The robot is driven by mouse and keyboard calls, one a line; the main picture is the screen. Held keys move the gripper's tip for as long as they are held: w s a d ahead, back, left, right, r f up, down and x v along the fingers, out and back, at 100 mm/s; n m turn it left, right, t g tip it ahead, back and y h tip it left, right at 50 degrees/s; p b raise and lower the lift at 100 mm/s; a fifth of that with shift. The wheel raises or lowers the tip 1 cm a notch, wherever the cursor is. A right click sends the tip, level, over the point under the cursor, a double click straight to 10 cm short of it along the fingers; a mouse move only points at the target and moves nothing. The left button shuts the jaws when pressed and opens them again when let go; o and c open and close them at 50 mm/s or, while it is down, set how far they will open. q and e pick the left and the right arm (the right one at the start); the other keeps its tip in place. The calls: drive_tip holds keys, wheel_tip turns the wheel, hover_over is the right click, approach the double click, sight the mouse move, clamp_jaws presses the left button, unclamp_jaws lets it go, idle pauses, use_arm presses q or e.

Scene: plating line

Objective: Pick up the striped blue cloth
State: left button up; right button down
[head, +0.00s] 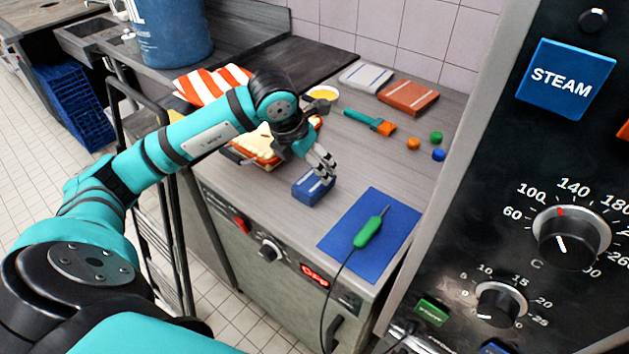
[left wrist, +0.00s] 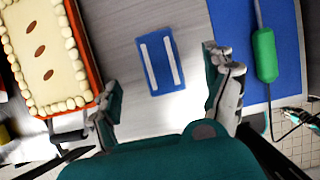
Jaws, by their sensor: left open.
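The striped blue cloth (head: 313,188) is a small folded blue block near the front edge of the counter. In the left wrist view it shows as a blue rectangle (left wrist: 160,62) with two white stripes, lying flat on the grey top. My left gripper (head: 325,166) is just above it in the head view, partly covering it. In the left wrist view the gripper (left wrist: 162,85) is open, with one finger to each side and the cloth beyond and between them, not held. My right gripper is not in view.
A blue mat (head: 345,232) with a green-handled tool (head: 368,232) lies right of the cloth. A cake-like tray (left wrist: 40,50) is on its left. A grey cloth (head: 366,77), a brown cloth (head: 408,96) and small balls lie behind. A steam control panel (head: 500,200) stands at right.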

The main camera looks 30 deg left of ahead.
sight(315, 177)
use_arm(q)
drive_tip(key=x, duration=0.3)
drive_tip(key=shift+w+f+p, duration=0.1)
drive_tip(key=shift+f+p, duration=0.2)
drive_tip(key=shift+w+f+p, duration=0.15)
drive_tip(key=shift+f+p, duration=0.15)
drive_tip(key=shift+f, duration=0.05)
drive_tip(key=p+x, duration=0.1)
drive_tip(key=x, duration=0.2)
drive_tip(key=shift+w+a+f, duration=0.1)
drive_tip(key=shift+f, duration=0.2)
drive_tip(key=shift+w+f, duration=0.15)
drive_tip(key=shift+f, duration=0.15)
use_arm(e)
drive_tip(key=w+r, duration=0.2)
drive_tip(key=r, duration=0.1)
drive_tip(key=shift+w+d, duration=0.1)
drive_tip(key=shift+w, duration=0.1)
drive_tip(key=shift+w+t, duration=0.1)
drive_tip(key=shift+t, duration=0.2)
use_arm(q)
drive_tip(key=shift+f, duration=0.15)
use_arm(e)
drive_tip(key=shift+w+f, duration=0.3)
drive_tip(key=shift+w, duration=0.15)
use_arm(q)
drive_tip(key=shift+f+b, duration=0.1)
drive_tip(key=shift+b, duration=0.25)
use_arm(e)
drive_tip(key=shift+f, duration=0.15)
